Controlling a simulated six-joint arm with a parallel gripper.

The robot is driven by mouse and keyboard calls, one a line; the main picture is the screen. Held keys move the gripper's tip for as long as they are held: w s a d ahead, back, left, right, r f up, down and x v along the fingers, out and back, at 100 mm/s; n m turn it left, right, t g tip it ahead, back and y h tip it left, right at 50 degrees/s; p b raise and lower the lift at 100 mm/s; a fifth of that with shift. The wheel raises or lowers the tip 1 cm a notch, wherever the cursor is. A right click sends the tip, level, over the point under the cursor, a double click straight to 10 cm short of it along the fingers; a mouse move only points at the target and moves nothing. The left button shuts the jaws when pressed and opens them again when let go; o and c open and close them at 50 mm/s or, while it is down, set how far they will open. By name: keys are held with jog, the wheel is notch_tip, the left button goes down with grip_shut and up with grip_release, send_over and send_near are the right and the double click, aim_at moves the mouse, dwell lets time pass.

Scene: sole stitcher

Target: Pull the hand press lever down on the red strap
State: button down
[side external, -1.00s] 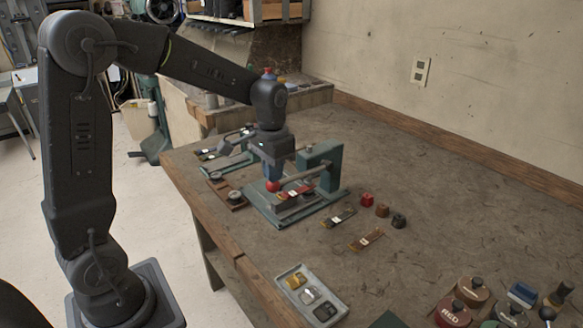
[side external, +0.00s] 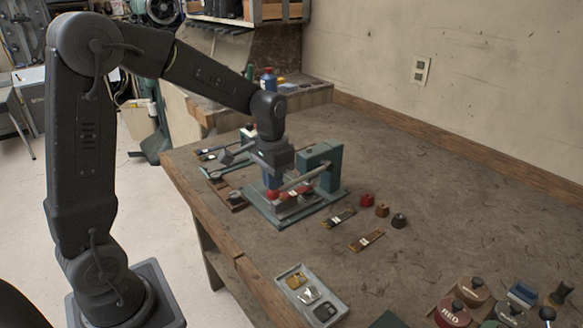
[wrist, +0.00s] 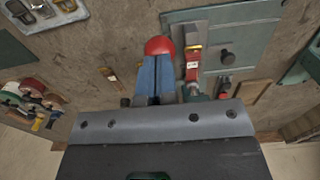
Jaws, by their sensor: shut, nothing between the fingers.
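The green hand press (side external: 322,160) stands on its base plate (side external: 258,217) on the bench. Its lever (side external: 305,179) slopes down from the post to a red ball knob. The knob (wrist: 159,46) shows clearly in the wrist view. My gripper (wrist: 156,62) is shut and empty, with its blue fingertips at the knob and seemingly against it. In the side view my gripper (side external: 271,186) is right above the knob. The red strap (wrist: 193,66) lies on the press bed beside the knob and is partly hidden under the lever in the side view.
More straps (side external: 338,217) and small red, brown and black blocks (side external: 382,210) lie right of the press. A grey tray (side external: 336,313) with small parts sits near the front edge. Lidded pots (side external: 453,314) stand at the lower right.

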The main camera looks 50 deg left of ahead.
aim_at(273, 193)
jog(key=shift+f, duration=1.9)
notch_tip(273, 193, up, 13)
jog(key=shift+w, duration=0.15)
dwell(1.5)
jog(key=shift+r, duration=0.1)
jog(key=s+d+t, duration=0.2)
jog(key=s+d, duration=0.2)
jog(key=s, duration=0.4)
jog(key=s+d+t, duration=0.3)
jog(key=s+d, duration=0.1)
jog(key=s, duration=0.5)
jog(key=shift+s+d+t, duration=0.25)
jog(key=shift+d+t, duration=0.05)
jog(key=shift+d, duration=0.1)
